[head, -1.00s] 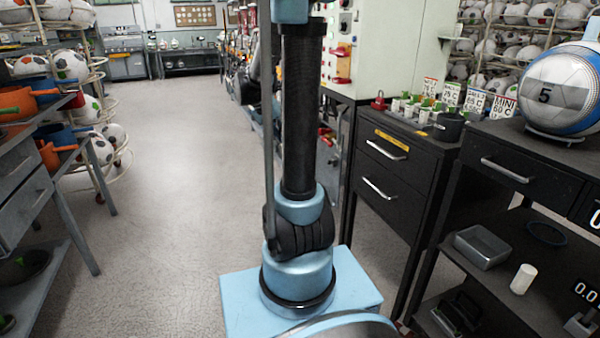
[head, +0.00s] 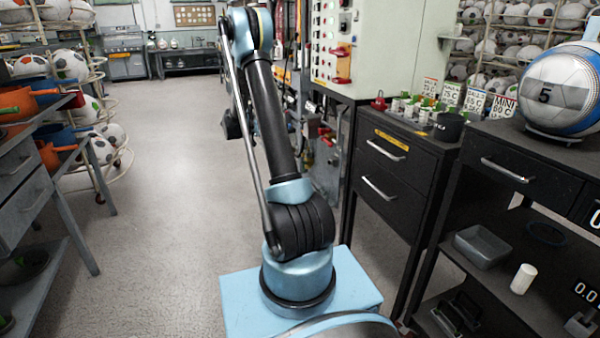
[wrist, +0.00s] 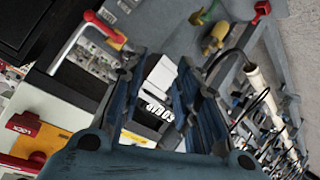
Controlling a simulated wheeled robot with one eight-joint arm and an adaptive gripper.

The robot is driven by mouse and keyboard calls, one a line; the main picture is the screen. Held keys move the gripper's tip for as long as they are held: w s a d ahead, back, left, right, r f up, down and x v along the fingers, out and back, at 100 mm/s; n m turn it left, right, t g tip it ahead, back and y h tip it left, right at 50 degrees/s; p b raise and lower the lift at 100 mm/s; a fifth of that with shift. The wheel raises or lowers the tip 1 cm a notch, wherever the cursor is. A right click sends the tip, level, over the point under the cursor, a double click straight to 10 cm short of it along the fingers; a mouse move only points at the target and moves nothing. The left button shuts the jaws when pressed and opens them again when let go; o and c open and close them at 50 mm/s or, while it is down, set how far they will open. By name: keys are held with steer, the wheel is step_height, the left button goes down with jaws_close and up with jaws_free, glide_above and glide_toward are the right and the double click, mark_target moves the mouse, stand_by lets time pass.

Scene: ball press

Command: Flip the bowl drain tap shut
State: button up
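My gripper (wrist: 160,75) shows in the wrist view with its two dark blue fingers apart and nothing held between them. Beyond the fingers is a black and white panel with a label (wrist: 158,110). I cannot say for certain which part is the bowl drain tap. A brass-yellow fitting with a green lever (wrist: 213,38) lies beyond the fingertips, up and to the right, and may be a tap. In the head view my gripper cannot be made out, and no bowl or drain tap shows clearly.
A black shelf unit (head: 470,270) is on the right. A grey bench (head: 30,190) is on the left, with open floor (head: 165,190) between. A red-tipped handle (wrist: 105,28) shows upper left in the wrist view.

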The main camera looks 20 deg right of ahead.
steer(key=w+f+m+t+h, duration=0.1)
steer(key=w+f+m+h, duration=0.25)
steer(key=f, duration=0.95)
steer(key=w+f+m+h, duration=0.2)
steer(key=w+f, duration=0.2)
steer(key=f, duration=0.9)
steer(key=x, duration=1.6)
steer(key=shift+w+d, duration=0.25)
steer(key=shift+d, duration=0.05)
steer(key=shift+n, duration=0.25)
steer(key=shift+c, duration=0.2)
jaws_close()
